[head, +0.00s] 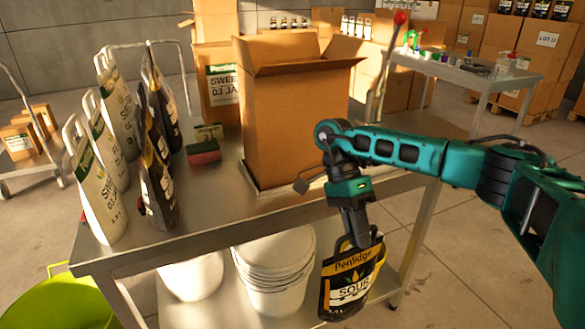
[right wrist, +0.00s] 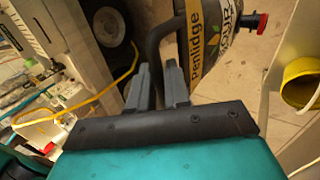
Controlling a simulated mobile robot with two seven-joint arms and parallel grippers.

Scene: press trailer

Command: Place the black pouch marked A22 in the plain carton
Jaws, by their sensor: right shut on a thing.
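My right gripper (head: 356,232) is shut on the top handle of a black pouch (head: 350,280) with a yellow band lettered Penlidge and SOUR. The pouch hangs upright in front of the table's front edge, below the tabletop. In the right wrist view the handle runs between the fingers (right wrist: 160,85), and the pouch (right wrist: 205,40) is cut off by the frame. I cannot read an A22 mark on it. The plain carton (head: 285,125) stands on the table with its flaps open, behind and left of the gripper; its inside is hidden. My left gripper is not in view.
The metal table (head: 225,205) holds several white pouches (head: 97,180) and black pouches (head: 157,180) at left, and a red-green block (head: 203,150). White buckets (head: 275,265) sit below. A lime tub (head: 60,305) stands at lower left. A red-tipped lever (head: 390,50) rises behind the carton.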

